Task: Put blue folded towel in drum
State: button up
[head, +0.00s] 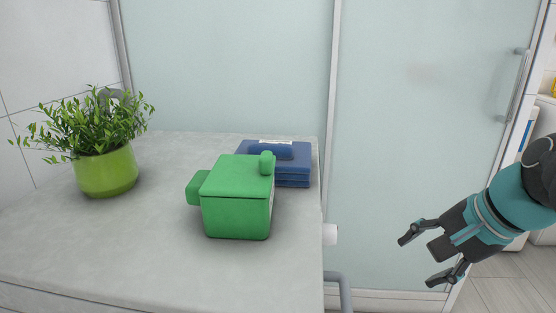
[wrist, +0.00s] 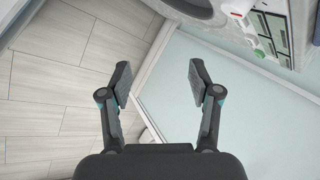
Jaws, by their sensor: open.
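The blue folded towel (head: 293,176) lies in a stack on the grey counter (head: 140,250), near its back right corner. A green lidded box (head: 236,205) stands in front of it and hides part of its left side. My gripper (head: 419,262) is open and empty, out in the air right of the counter and apart from the towel. In the wrist view my gripper (wrist: 158,82) shows both fingers spread with nothing between them. A white appliance with a round opening, perhaps the drum (wrist: 195,8), shows partly at the wrist view's top edge.
A plant in a lime green pot (head: 106,171) stands at the counter's left. A frosted glass door (head: 425,120) with a metal handle (head: 514,85) rises behind. A grey rail (head: 338,285) and a white cylinder (head: 330,235) are at the counter's right edge. Tiled floor (wrist: 60,90) is clear.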

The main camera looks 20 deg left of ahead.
jog(key=w+a+r+m+g+y, duration=0.3)
jog(key=w+a+r+m+y, duration=0.2)
jog(key=w+a+r, duration=0.55)
jog(key=m+g+y, duration=0.2)
jog(key=g+y, duration=0.1)
jog(key=g, duration=0.1)
send_near(275, 144)
jog(key=x, duration=0.5)
jog(key=shift+s+r, duration=0.1)
jog(key=shift+s, duration=0.1)
jog(key=shift+w+b+x, duration=0.2)
jog(key=shift+b+x, duration=0.25)
jog(key=shift+x, duration=2.6)
grip_shut()
